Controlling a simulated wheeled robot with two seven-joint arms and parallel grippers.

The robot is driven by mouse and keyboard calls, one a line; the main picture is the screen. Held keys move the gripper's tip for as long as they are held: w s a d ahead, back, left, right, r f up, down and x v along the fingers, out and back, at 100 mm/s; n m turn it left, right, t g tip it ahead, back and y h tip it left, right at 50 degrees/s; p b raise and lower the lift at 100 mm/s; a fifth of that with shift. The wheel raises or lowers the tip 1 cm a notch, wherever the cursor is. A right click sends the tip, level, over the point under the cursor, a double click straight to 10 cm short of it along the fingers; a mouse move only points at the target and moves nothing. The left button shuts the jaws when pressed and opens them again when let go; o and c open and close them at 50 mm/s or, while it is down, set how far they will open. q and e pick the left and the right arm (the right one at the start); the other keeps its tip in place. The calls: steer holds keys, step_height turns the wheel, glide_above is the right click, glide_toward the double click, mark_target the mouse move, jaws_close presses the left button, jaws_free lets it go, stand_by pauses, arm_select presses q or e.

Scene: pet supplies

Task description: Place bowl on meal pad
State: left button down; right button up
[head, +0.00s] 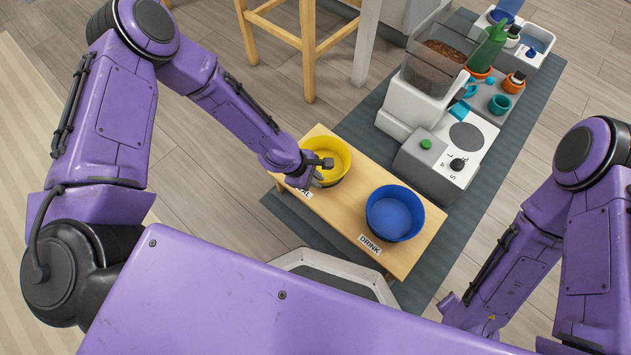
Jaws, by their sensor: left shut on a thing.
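A yellow bowl (338,153) is at the left end of a low wooden stand (377,172) in the head view. My left gripper (318,176) is shut on the bowl's near-left rim and covers part of it. The bowl looks upright, at or just over the stand; I cannot tell whether its base touches. A label (299,192) by it is partly hidden by the gripper. No separate pad shows under the bowl. A blue bowl (395,214) stands at the right end behind a "DRINK" label (370,245). My right gripper is hidden behind my body.
A grey-white feeder (437,80) with a clear hopper stands behind the stand on a dark mat (370,122). A wooden stool (308,60) is behind left. The stand's middle is clear.

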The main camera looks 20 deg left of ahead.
arm_select(q)
steer(key=shift+r, duration=0.15)
steer(key=c, duration=1.2)
jaws_free()
steer(key=p+v, duration=0.7)
steer(key=v, duration=0.5)
steer(key=s+a+f+m+y, duration=0.1)
steer(key=s+a+m+y, duration=0.1)
steer(key=s, duration=0.4)
steer(key=s+a+f+m+y, duration=0.2)
steer(key=s+a+m+y, duration=0.1)
steer(key=s+a+m, duration=0.2)
steer(key=s+a+f+m+y, duration=0.2)
steer(key=s+a+m+y, duration=0.1)
steer(key=s, duration=0.4)
steer(key=shift+s+a+f+m+t, duration=0.15)
steer(key=shift+a+m, duration=0.1)
steer(key=shift+a, duration=0.4)
steer(key=shift+s+a+f+m+t, duration=0.15)
steer(key=shift+a+m, duration=0.1)
steer(key=shift+a, duration=0.45)
steer(key=shift+w, duration=0.1)
